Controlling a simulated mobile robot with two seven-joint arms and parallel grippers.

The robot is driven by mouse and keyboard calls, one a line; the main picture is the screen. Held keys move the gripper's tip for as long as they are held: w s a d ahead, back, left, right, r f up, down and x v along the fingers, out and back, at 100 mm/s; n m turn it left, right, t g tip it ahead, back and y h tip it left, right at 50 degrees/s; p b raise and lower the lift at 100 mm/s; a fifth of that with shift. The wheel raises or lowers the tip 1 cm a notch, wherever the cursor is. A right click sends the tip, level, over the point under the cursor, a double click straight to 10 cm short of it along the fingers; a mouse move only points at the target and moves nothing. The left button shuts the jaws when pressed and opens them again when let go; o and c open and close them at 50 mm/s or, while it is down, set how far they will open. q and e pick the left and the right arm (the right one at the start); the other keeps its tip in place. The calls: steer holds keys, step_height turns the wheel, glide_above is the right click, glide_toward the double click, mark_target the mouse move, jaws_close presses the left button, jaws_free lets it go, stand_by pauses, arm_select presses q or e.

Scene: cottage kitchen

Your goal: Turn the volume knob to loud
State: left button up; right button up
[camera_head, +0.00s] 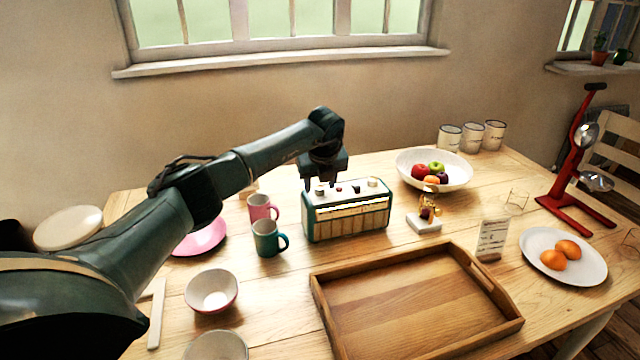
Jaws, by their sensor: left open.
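A green and cream radio (347,212) stands upright on the wooden table, with several small knobs along its top. One pale knob (373,183) is at the right end of the top, and a small red one (338,188) is nearer the middle. My left gripper (322,184) points down over the left part of the radio's top, its fingers open around or just above the knobs there. I cannot tell whether the fingers touch a knob. The knob markings are too small to read. My right gripper is not in view.
A teal mug (267,239) and pink mug (262,207) stand close left of the radio. A wooden tray (330,317) lies in front. A fruit bowl (405,170) is behind right, and a small white stand (423,223) is beside the radio.

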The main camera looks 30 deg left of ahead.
arm_select(q)
steer(key=shift+w+a+f, duration=0.15)
steer(key=shift+f, duration=0.3)
steer(key=c, duration=1)
